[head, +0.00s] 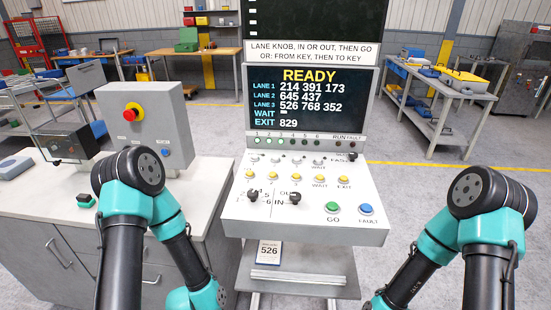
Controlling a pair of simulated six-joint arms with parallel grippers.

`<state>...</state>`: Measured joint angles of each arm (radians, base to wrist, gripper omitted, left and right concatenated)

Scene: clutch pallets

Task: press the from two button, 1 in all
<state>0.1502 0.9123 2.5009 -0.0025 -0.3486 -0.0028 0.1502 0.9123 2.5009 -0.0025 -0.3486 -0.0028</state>
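The control panel (235,208) stands in the middle, with a sloping white face. Its upper row holds small pale buttons; the second one along, which seems to be the from two button (271,158), sits above the yellow buttons. The tiny labels are hard to read, so I cannot be sure of it. A row of yellow buttons (297,178) lies below, its last two marked WAIT and EXIT. Both my arms are in view at the left and right, clear of the panel. Neither gripper shows; both arms run out of the bottom of the picture.
Two black knobs (295,198), a green GO button (332,207) and a blue FAULT button (366,209) sit lower on the panel. The screen (310,98) above reads READY. A red emergency button (131,112) stands on a grey box at left. Space before the panel is clear.

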